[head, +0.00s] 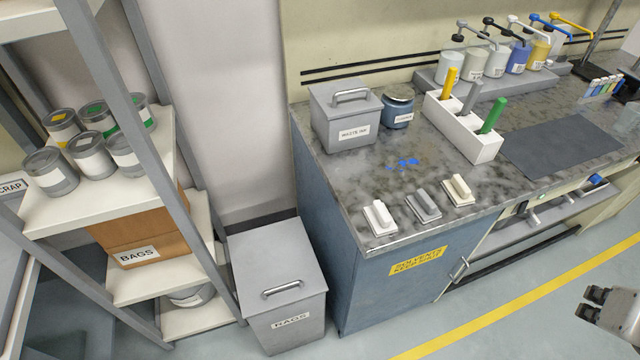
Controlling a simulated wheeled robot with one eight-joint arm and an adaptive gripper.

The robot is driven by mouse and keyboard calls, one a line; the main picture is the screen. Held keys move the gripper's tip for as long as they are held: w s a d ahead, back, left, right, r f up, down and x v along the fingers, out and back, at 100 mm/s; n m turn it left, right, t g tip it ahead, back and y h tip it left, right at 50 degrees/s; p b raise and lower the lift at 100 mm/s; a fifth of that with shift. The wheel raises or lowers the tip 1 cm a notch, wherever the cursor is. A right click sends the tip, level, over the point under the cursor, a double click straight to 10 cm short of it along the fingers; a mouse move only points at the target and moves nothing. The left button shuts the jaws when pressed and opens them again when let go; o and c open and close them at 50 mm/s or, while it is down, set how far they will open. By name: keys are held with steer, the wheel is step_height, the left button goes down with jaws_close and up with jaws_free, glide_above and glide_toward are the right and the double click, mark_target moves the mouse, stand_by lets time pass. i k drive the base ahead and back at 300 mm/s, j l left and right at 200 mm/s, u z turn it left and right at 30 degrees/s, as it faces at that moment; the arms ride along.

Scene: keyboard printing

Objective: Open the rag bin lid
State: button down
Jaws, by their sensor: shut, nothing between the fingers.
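The rag bin (286,334) is a grey box with a "RAGS" label on its front. It stands on the floor between the shelf rack and the blue cabinet. Its flat grey lid (268,256) is closed, with a bar handle (283,288) near the front edge. My gripper (589,304) shows at the lower right edge of the head view, far to the right of the bin. It is shut and empty, apart from everything. Most of my arm is out of view.
A blue cabinet (370,275) stands right of the bin, its counter holding a waste ink box (345,116) and several pump bottles. A shelf rack (150,185) with cans and a bags box (135,240) stands left. The floor around the yellow line (480,325) is clear.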

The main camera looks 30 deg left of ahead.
mark_target(275, 265)
steer(key=u, duration=2.05)
steer(key=k+j+z, duration=0.1)
steer(key=j, duration=0.15)
steer(key=k+j+z, duration=0.15)
